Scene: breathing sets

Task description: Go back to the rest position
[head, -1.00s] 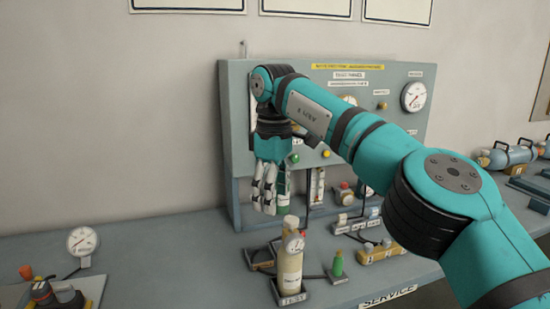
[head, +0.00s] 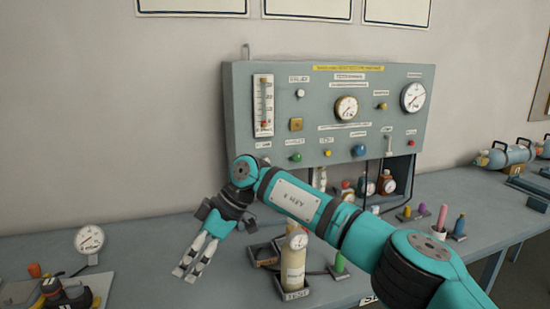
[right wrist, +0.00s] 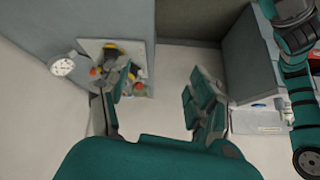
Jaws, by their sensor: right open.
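My right gripper (head: 190,268) is in the head view, left of the beige cylinder, pointing down and to the left over the front part of the bench. In the right wrist view its two fingers (right wrist: 155,105) stand apart with nothing between them, and pale floor shows beyond. My right arm reaches in from the lower right of the head view, passing in front of the bench. My left gripper is not seen in the head view.
The grey test panel (head: 210,130) with dials stands at the back of the bench. A beige cylinder (head: 293,265) with a gauge stands in a tray close to my right arm. A round gauge (head: 89,239) and a board (head: 20,292) with parts are at left.

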